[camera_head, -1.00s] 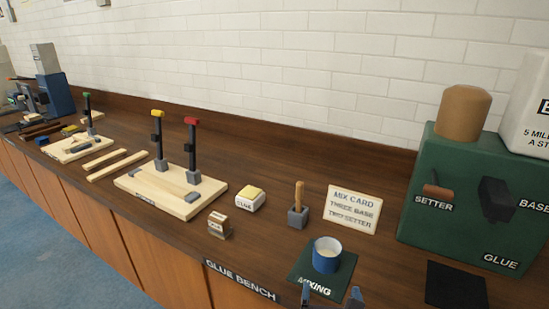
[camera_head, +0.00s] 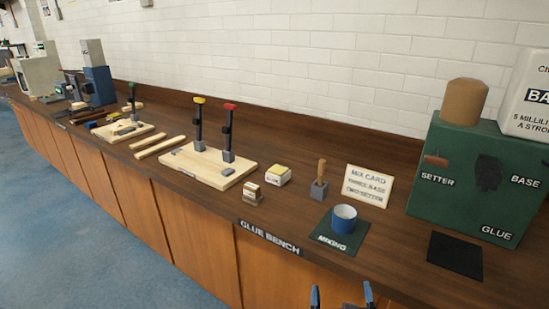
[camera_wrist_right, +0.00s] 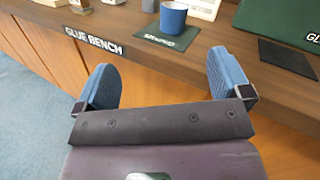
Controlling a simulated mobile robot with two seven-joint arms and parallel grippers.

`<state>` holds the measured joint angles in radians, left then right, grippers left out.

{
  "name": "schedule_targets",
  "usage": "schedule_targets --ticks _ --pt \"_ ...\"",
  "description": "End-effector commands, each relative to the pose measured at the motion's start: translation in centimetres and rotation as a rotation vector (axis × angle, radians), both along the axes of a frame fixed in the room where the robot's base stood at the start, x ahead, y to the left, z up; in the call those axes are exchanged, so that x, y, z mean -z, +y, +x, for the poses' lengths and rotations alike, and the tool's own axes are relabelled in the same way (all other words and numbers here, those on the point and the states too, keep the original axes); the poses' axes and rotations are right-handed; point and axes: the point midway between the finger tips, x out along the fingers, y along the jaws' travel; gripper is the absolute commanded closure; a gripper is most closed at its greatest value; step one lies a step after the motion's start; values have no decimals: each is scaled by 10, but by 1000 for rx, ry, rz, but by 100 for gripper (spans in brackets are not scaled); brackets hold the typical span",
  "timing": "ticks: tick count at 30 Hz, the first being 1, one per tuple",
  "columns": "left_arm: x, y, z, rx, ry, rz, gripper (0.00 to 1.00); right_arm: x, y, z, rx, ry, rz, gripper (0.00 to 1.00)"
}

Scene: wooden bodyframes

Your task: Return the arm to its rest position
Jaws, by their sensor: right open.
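My right gripper (camera_head: 342,297) shows at the bottom edge of the head view, in front of the bench. In the right wrist view its two blue fingers (camera_wrist_right: 163,85) are wide apart with nothing between them. The bench edge and the blue cup (camera_wrist_right: 173,17) lie beyond the fingers, and the gripper touches neither. In the head view the blue cup (camera_head: 344,219) stands upright on the dark green mixing mat (camera_head: 325,240). My left gripper is in neither view.
The glue bench (camera_head: 300,215) carries a green dispenser box (camera_head: 455,185), a black mat (camera_head: 455,255), a mix card (camera_head: 368,185), a brush in a grey block (camera_head: 319,190), a small wooden block (camera_head: 252,195) and a clamp board (camera_head: 205,170). Blue floor (camera_head: 80,220) is clear at left.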

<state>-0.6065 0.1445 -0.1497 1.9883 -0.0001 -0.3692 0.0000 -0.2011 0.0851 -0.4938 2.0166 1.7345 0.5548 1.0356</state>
Motion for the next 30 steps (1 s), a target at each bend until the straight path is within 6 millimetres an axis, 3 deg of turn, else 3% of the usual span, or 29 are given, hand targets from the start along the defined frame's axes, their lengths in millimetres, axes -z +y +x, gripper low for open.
schedule_targets --ticks 8,14,23,30 --pt "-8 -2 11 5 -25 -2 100 -23 19 0 -71 -145 -669 4" --pt "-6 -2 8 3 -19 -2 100 -11 23 -7 -96 -203 -1250 4" --pt "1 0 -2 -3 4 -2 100 53 -1 -26 -199 -158 -2092 4" --pt "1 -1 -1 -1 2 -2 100 122 -59 -59 -416 -7 -2669 4"
